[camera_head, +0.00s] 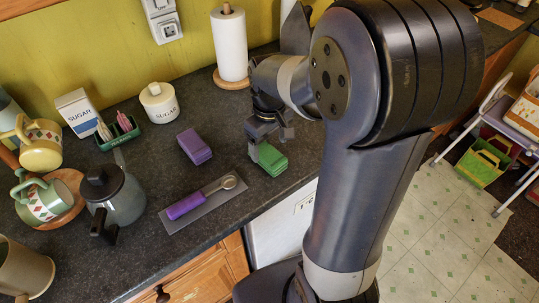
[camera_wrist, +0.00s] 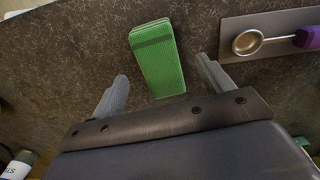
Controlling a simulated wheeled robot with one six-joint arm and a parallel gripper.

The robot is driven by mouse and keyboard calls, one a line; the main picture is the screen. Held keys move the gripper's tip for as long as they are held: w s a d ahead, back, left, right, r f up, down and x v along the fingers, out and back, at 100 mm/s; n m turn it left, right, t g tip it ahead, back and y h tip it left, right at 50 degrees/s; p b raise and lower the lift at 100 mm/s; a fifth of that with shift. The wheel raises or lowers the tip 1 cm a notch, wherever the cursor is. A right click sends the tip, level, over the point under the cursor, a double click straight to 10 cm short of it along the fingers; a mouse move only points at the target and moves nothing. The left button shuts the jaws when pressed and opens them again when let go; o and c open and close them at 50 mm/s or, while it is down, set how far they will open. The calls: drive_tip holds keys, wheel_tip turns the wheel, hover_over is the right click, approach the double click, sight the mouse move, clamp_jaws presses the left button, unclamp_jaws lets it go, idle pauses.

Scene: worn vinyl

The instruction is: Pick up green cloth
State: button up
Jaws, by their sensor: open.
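The green cloth (camera_head: 271,160) is a folded block lying on the dark countertop, right of the purple cloth in the head view. In the wrist view the green cloth (camera_wrist: 157,62) lies ahead of my gripper, with its near end close to the gap between the fingers. My gripper (camera_head: 265,133) is just above and beside the cloth in the head view. In the wrist view my gripper (camera_wrist: 162,85) has its two fingers spread apart, one on each side of the cloth's near end, with nothing held. Whether the fingers touch the counter is unclear.
A purple folded cloth (camera_head: 195,146) lies to the left. A scoop with a purple handle (camera_head: 186,206) rests on a grey mat (camera_head: 222,203) in front. A paper towel roll (camera_head: 230,46), sugar canister (camera_head: 159,103) and dark pot (camera_head: 114,196) stand around.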

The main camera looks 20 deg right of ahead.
sight(270, 155)
wheel_tip(270, 155, down, 5)
drive_tip(key=shift+d, duration=0.15)
drive_tip(key=c, duration=1)
wheel_tip(270, 155, up, 10)
drive_tip(key=shift+r, duration=0.1)
drive_tip(key=shift+c, duration=0.2)
